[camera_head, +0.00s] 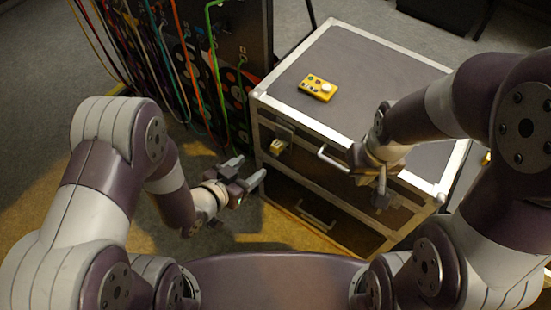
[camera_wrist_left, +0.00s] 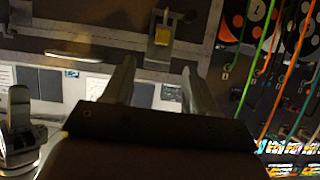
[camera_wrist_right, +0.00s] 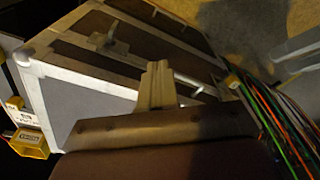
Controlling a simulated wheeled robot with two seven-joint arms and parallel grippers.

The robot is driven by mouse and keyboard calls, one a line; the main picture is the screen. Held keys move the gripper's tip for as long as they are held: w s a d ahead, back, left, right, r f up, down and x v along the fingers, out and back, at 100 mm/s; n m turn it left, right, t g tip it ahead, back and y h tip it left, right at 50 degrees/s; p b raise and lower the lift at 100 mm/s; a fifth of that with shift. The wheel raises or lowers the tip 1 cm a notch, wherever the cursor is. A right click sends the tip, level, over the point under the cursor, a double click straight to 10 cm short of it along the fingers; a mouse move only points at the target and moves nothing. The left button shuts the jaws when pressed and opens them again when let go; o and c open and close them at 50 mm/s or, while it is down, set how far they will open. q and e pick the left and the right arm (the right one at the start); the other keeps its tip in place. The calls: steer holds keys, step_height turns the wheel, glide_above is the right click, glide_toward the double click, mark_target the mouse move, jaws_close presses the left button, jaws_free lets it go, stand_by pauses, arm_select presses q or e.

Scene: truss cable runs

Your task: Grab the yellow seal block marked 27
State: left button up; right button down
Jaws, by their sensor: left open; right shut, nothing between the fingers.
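A small yellow block (camera_head: 277,146) sits at a metal latch on the front left of the drawer case. It also shows in the left wrist view (camera_wrist_left: 163,35), on the latch beyond my fingers. Its number cannot be read. My left gripper (camera_head: 246,176) is open, below and left of this block and apart from it. Its two fingers show in the left wrist view (camera_wrist_left: 158,80) with nothing between them. My right gripper (camera_head: 372,186) is shut and empty at the case's front right. Another yellow block (camera_wrist_right: 30,143) with a dark label shows in the right wrist view; its mark is unclear.
The drawer case (camera_head: 395,80) has a grey top with metal edges and front handles (camera_head: 330,160). A yellow control box (camera_head: 318,87) lies on top. Colored cables (camera_head: 215,70) hang before a dark panel, left of the case. Floor by my left gripper is open.

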arm_select(q)
steer(key=b, duration=0.2)
glide_toward(276, 144)
steer(key=x, duration=0.3)
steer(key=b+x, duration=0.1)
steer(key=x, duration=0.5)
steer(key=shift+d+b, duration=0.1)
steer(key=shift+b, duration=0.2)
steer(key=c, duration=1)
